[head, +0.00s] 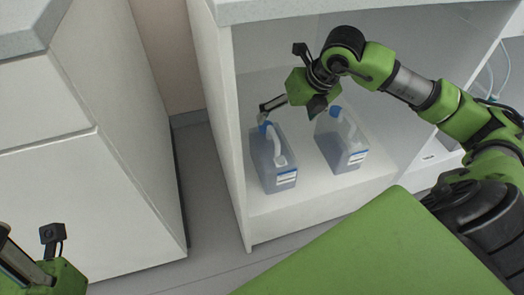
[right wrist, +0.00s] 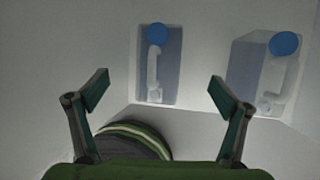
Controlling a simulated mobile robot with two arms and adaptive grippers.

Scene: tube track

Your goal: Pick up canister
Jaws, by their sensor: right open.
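Two translucent blue-grey canisters with blue caps and pale handles stand upright on the floor of an open white cabinet. The left canister (head: 270,172) and the right canister (head: 350,152) have a gap between them. In the right wrist view one canister (right wrist: 172,75) is centred between the fingers and the other canister (right wrist: 245,75) is at the right. My right gripper (head: 264,112) is at the left canister's cap in the head view. It is open (right wrist: 158,90), with its fingers spread and nothing between them.
The white cabinet (head: 232,150) has a side wall close left of the canisters and a top (head: 270,8) over them. Another white cabinet (head: 110,170) stands further left, with a narrow floor gap (head: 205,175) between.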

